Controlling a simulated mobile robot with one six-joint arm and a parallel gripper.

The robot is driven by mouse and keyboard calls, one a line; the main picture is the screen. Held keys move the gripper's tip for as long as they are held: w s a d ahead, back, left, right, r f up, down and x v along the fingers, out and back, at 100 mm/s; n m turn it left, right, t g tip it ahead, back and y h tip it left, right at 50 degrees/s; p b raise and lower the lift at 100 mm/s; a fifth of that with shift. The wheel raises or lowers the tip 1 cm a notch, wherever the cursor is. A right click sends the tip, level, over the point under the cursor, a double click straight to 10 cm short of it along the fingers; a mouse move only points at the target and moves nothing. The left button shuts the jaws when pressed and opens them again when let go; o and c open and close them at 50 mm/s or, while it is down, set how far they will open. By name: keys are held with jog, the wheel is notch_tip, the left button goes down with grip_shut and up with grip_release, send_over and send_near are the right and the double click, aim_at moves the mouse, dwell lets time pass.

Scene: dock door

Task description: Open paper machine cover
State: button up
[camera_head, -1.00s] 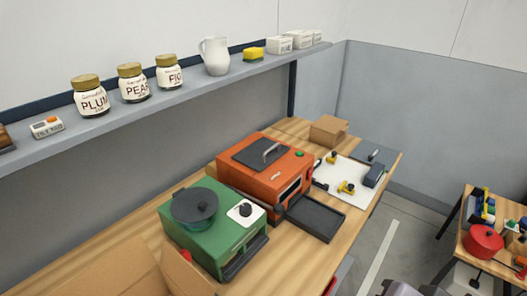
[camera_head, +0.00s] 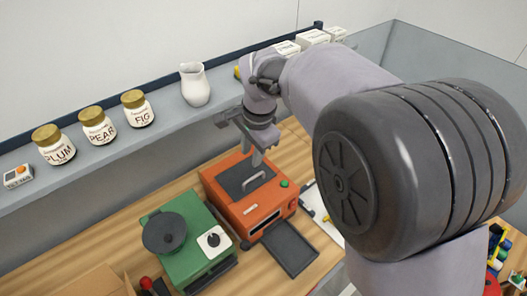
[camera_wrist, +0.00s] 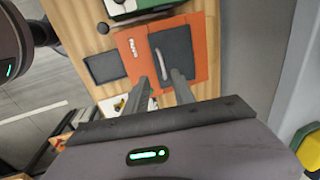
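The orange paper machine (camera_head: 236,213) stands on the wooden bench, with a dark tray sticking out at its front. Its dark cover (camera_head: 229,178) lies flat and closed on top, with a pale bar handle (camera_head: 256,180) on it. My gripper (camera_head: 251,158) is above the machine, pointing down, a little behind the handle. Its two fingers are apart with nothing between them. In the wrist view the orange machine (camera_wrist: 134,52), its dark cover (camera_wrist: 178,48) and the handle (camera_wrist: 162,64) show ahead of my open gripper (camera_wrist: 168,75). The exact gap to the handle is unclear.
A green machine (camera_head: 186,246) with a round dark lid stands close on the left. The grey shelf (camera_head: 150,133) above the bench holds jars and a white jug (camera_head: 194,85), near my wrist. The dark tray (camera_head: 289,248) juts out in front.

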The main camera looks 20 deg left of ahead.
aim_at(248, 181)
jog(key=f, duration=0.4)
jog(key=w+a+f+b, duration=0.1)
jog(key=f, duration=0.3)
jog(key=a+f, duration=0.1)
jog(key=f, duration=0.4)
jog(key=shift+w+a, duration=0.1)
jog(key=shift+w, duration=0.2)
jog(key=shift+w+f, duration=0.15)
jog(key=shift+f, duration=0.15)
grip_shut()
